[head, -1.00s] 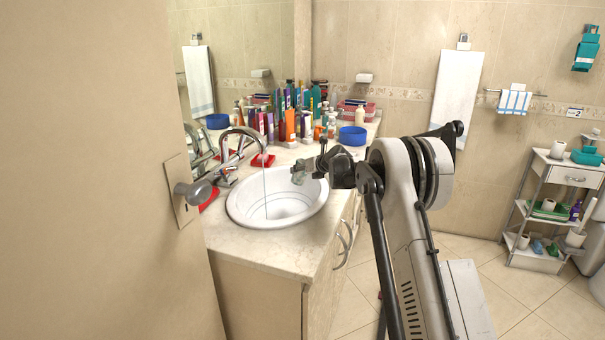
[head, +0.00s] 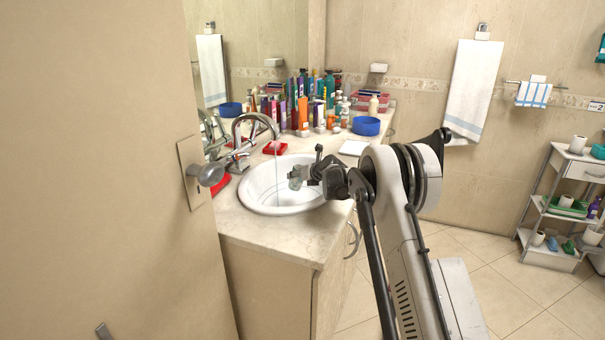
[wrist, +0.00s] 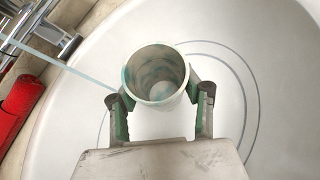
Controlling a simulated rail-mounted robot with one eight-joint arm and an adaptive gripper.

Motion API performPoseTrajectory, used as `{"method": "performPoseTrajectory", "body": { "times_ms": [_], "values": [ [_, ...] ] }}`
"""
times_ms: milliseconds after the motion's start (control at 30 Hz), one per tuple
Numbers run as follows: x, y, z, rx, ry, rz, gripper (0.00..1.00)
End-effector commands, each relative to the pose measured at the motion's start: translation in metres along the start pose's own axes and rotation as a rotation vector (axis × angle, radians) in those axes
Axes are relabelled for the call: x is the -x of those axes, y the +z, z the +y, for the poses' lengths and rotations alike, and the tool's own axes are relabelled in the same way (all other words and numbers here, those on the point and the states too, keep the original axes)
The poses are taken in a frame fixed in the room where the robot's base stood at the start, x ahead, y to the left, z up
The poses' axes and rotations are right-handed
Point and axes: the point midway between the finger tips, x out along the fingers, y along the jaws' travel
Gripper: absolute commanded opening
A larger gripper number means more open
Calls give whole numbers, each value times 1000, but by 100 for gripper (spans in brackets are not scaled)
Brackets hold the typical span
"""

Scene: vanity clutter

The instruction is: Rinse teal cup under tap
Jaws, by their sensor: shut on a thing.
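The cup (wrist: 158,77), pale grey with faint teal inside its rim, is held between the two fingers of my gripper (wrist: 159,96) in the wrist view. Its open mouth faces the wrist camera. In the head view the small cup (head: 296,176) is over the right part of the white basin (head: 262,200), held by my gripper (head: 308,173). The chrome tap (head: 240,126) runs. Its thin water stream (head: 276,165) falls to the left of the cup. The stream (wrist: 62,64) also shows in the wrist view, ending near the left finger.
A red soap dish (head: 275,148) sits behind the basin. A red item (wrist: 18,108) lies left of the basin. Bottles (head: 300,108) and a blue bowl (head: 366,126) crowd the counter's back. A door (head: 110,170) fills the left side.

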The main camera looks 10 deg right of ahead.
Motion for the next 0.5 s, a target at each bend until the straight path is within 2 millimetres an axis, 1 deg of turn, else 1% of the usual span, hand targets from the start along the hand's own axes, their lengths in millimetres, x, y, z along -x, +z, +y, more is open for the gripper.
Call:
{"method": "performPoseTrajectory", "body": {
  "times_ms": [100, 500],
  "values": [
    [-9, -9, 4, -1, 1, 0, 9],
    [-35, -25, 32, 0, 1, 0, 9]
  ]
}}
